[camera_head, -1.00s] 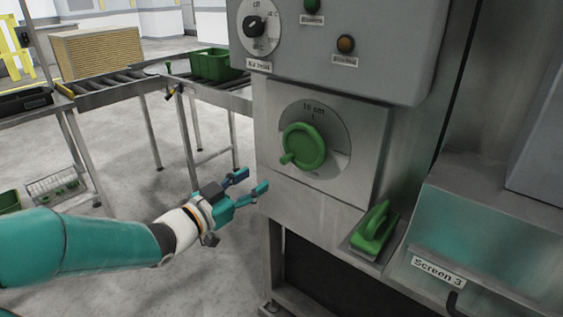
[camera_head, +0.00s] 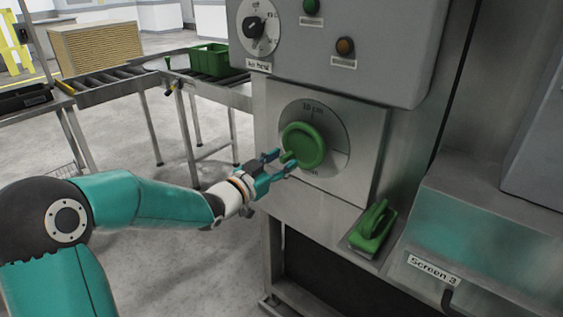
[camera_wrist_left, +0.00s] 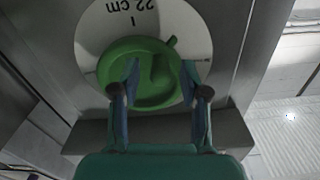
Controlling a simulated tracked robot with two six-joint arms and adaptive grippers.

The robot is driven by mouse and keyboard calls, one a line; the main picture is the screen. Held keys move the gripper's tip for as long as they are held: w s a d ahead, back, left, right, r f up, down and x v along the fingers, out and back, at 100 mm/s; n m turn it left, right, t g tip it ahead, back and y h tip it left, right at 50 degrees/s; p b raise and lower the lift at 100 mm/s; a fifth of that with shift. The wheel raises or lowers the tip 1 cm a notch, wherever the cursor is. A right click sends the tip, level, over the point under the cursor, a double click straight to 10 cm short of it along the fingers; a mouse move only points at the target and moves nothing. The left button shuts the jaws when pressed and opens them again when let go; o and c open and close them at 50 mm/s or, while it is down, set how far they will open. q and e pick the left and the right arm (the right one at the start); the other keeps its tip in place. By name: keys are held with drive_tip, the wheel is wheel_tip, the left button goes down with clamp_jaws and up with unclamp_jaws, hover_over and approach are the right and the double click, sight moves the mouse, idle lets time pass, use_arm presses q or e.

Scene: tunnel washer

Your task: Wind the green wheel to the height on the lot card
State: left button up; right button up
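The green wheel (camera_head: 304,146) sits on a round pale dial on the steel panel, its small handle at the lower left. In the left wrist view the wheel (camera_wrist_left: 150,72) lies just beyond the fingers, with the handle stub at its upper right edge. The dial mark there appears upside down and looks like 22 cm. My left gripper (camera_head: 284,160) is open at the lower left of the wheel, close to the handle; I cannot tell whether it touches. It also shows in the left wrist view (camera_wrist_left: 160,82), fingers apart. I cannot make out a lot card. My right gripper is not in view.
A grey control box (camera_head: 390,50) with a knob and buttons overhangs the wheel. A green lever (camera_head: 373,228) stands on a ledge at lower right, near the Screen 3 housing (camera_head: 480,240). A roller conveyor (camera_head: 120,80) with a green crate (camera_head: 211,60) is at the back left.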

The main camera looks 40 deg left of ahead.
use_arm(q)
clamp_jaws()
drive_tip(key=shift+d, duration=0.2)
drive_tip(key=shift+a, duration=0.15)
drive_tip(key=shift+a+b, duration=0.1)
drive_tip(key=shift+b, duration=0.2)
drive_tip(key=shift+m, duration=0.3)
